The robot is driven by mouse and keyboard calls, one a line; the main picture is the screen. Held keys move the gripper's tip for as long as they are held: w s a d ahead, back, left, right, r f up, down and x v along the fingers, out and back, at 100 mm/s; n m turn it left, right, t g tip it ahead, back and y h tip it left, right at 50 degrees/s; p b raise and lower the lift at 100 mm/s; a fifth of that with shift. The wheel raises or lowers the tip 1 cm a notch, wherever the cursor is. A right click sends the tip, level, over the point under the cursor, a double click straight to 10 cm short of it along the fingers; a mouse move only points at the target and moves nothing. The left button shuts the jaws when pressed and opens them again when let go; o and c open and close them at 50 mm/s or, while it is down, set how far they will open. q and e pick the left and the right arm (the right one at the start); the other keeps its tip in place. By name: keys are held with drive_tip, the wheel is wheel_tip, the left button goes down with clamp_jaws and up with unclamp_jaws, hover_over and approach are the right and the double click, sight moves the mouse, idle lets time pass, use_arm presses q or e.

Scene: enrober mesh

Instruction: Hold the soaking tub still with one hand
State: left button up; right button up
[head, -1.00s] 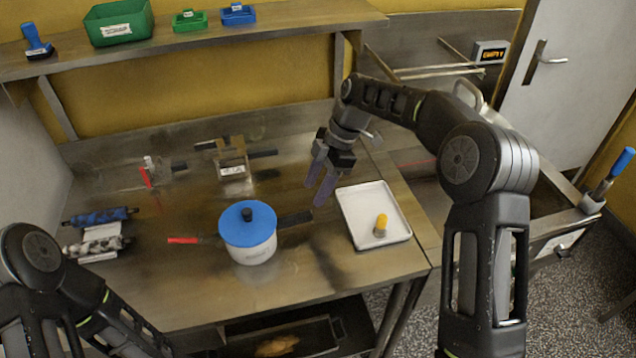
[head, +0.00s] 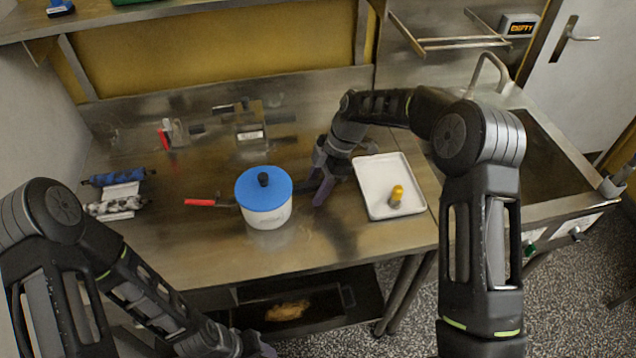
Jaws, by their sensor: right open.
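The soaking tub appears to be the white round tub (head: 270,217) with a blue lid (head: 264,187) and black knob, upright on the steel table. A red-handled tool (head: 202,203) reaches toward its left side. A dark bar sticks out on its right side. My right gripper (head: 320,184) is open, with purple fingers pointing down, just right of the tub near that bar. I cannot tell whether it touches the bar. My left gripper (head: 255,345) is at the bottom edge, in front of the table and partly cut off; its fingers are not clear.
A white tray (head: 375,168) with a yellow-topped item (head: 397,196) lies right of my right gripper. Blue and mottled rollers (head: 118,177) lie at the left. Metal fixtures (head: 250,132) stand behind the tub. A sink (head: 545,165) is at the right. The table's front is clear.

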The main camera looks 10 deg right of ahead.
clamp_jaws()
idle(0.4)
idle(0.8)
